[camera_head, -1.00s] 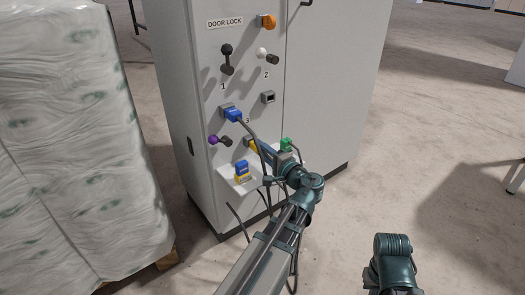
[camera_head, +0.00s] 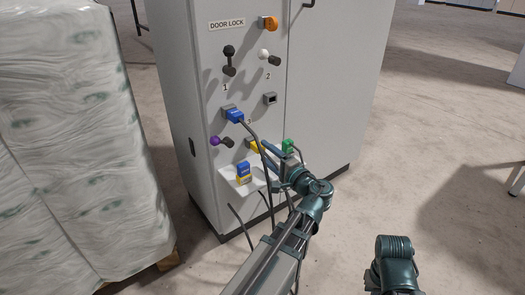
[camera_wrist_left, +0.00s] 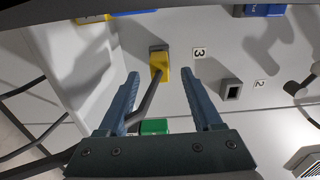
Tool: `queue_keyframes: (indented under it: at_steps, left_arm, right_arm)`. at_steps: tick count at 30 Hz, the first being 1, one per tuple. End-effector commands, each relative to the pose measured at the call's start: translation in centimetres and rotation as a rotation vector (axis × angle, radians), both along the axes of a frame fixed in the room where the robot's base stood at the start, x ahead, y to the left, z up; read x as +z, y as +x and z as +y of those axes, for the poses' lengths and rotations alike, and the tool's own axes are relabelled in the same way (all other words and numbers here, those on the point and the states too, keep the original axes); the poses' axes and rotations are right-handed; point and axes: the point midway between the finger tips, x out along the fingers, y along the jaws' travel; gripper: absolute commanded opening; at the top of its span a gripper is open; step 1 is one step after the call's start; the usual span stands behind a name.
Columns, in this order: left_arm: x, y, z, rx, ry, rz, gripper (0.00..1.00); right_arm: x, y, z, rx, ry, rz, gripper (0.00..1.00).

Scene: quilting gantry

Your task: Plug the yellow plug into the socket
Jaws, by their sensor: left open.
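The yellow plug (camera_head: 253,146) sits at a grey socket (camera_wrist_left: 158,48) on the cabinet front, below the blue plug in the head view. In the left wrist view the yellow plug (camera_wrist_left: 160,66) appears seated in that socket, its dark cable hanging from it. My left gripper (camera_wrist_left: 160,78) is open, one finger on each side of the plug and cable, with gaps on both sides. It also shows in the head view (camera_head: 270,161), just right of the plug. An empty dark socket (camera_head: 270,99) is higher on the panel. My right gripper is out of view.
A blue plug (camera_head: 233,115) is in a socket above the yellow one. A green plug (camera_head: 288,146) is close beside my left gripper. A small ledge holds blue and yellow blocks (camera_head: 243,173). Levers stick out around the panel. A wrapped stack (camera_head: 70,140) stands left.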

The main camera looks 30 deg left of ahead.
Motion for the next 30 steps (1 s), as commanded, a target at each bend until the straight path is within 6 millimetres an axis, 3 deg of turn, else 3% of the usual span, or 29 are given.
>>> queue_keyframes:
  at_steps: [9,15,30]
  left_arm:
    - [0.0,-2.7,-6.5,-0.005,0.0,0.0,0.66]
    - [0.0,-3.7,-9.0,-0.003,0.0,0.0,0.66]
    - [0.0,-4.1,-9.9,0.0,0.0,0.0,0.66]
  right_arm:
    - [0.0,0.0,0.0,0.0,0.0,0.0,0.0]
    - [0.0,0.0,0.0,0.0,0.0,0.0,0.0]
    - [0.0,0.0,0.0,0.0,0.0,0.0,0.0]
